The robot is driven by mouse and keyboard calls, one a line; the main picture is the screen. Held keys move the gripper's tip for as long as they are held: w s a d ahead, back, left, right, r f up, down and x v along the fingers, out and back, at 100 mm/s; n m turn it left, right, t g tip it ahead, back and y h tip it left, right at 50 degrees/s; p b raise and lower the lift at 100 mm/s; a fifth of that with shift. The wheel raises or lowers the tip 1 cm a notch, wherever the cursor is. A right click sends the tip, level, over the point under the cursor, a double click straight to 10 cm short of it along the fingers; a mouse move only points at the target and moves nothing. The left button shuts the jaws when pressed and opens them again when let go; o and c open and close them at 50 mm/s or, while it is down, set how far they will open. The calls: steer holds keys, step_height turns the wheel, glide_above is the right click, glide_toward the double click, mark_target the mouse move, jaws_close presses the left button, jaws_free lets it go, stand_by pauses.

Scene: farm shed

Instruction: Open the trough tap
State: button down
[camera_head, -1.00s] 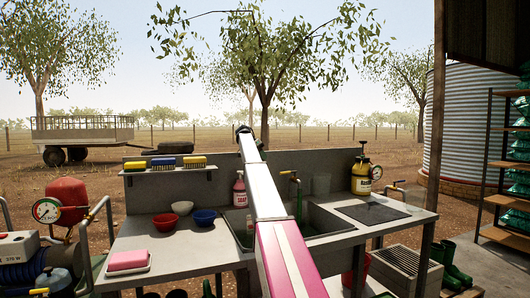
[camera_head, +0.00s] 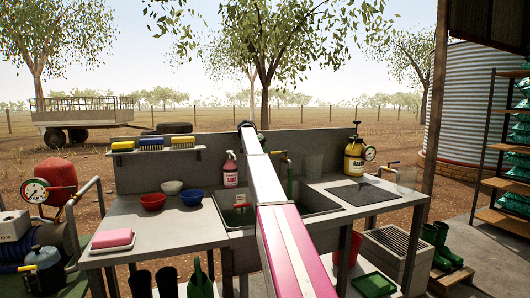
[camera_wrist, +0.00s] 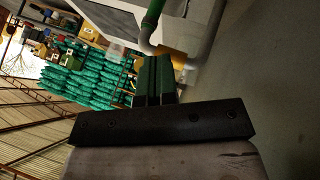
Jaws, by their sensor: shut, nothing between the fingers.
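A tap (camera_head: 283,159) with a brass-coloured lever and a green upright pipe stands at the back of the sink (camera_head: 318,203), just right of my arm. Another brass-coloured tap (camera_head: 389,166) shows at the right end of the bench. My gripper (camera_head: 246,126) is at the far end of my arm, above the back panel; its fingers are too small to make out there. In the wrist view my gripper (camera_wrist: 154,72) is shut, with nothing between its fingers. Beyond them are a green pipe (camera_wrist: 151,18) and a grey bent pipe (camera_wrist: 148,44).
The bench (camera_head: 160,236) holds bowls (camera_head: 152,201), a pink soap bottle (camera_head: 230,170) and a yellow sprayer (camera_head: 354,158). Brushes (camera_head: 152,144) lie on a small shelf. The back panel (camera_head: 318,150) rises behind the sink. A pump with a gauge (camera_head: 36,191) stands at the left.

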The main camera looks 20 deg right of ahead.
steer(key=s+d+n+t+y, duration=0.1)
steer(key=s+d+n+t, duration=0.7)
steer(key=s+n, duration=0.4)
steer(key=shift+d+n+t, duration=0.35)
steer(key=shift+n+t, duration=0.05)
steer(key=shift+n, duration=0.4)
stand_by(0.4)
stand_by(0.6)
